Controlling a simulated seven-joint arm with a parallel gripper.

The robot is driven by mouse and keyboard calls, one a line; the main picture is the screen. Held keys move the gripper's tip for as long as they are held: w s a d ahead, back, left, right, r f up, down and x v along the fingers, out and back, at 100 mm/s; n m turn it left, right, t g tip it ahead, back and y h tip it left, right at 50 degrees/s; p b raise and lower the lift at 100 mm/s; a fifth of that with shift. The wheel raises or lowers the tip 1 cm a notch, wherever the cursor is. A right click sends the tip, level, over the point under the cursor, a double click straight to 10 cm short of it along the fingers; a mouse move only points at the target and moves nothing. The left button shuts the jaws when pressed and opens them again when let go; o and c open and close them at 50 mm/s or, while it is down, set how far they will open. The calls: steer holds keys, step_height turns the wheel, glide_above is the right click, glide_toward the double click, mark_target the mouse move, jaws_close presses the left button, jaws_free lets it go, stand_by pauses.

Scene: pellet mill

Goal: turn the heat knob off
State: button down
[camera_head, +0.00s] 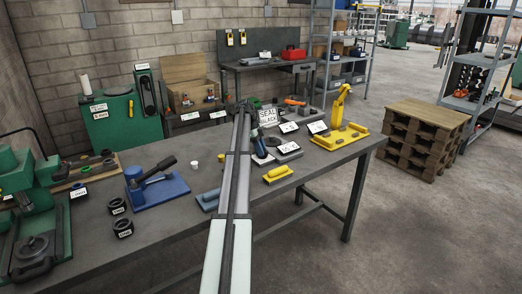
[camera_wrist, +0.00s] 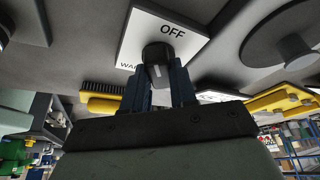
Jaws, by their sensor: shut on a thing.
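The dark heat knob (camera_wrist: 157,52) stands on a white label plate (camera_wrist: 140,32) in the wrist view. The plate reads OFF beyond the knob, and a partly covered word starting "WA" shows at the lower left. My gripper (camera_wrist: 159,78) has one dark blue finger on each side of the knob and is shut on it. A small light mark shows on the knob between the fingers; I cannot tell for sure which setting it points to. In the head view my gripper (camera_head: 259,146) is low over the middle of the bench, and the knob is hidden there.
The grey bench (camera_head: 160,225) is crowded. A yellow-handled brush (camera_head: 277,174) and a blue one (camera_head: 208,199) lie in front of my gripper. A yellow press (camera_head: 340,125) stands to the right, a blue lever tool (camera_head: 155,185) to the left. A SEAL BLACK sign (camera_head: 267,115) stands behind.

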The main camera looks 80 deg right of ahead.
steer(key=m+y, duration=0.1)
steer(key=m, duration=0.2)
steer(key=shift+f+m+t, duration=0.15)
steer(key=shift+m+t, duration=0.15)
steer(key=shift+s+m+t+y, duration=0.1)
steer(key=shift+m+t+y, duration=0.2)
steer(key=shift+m+y, duration=0.8)
steer(key=shift+m+h, duration=0.3)
steer(key=shift+m, duration=0.3)
steer(key=c, duration=0.9)
jaws_free()
steer(key=shift+d, duration=0.1)
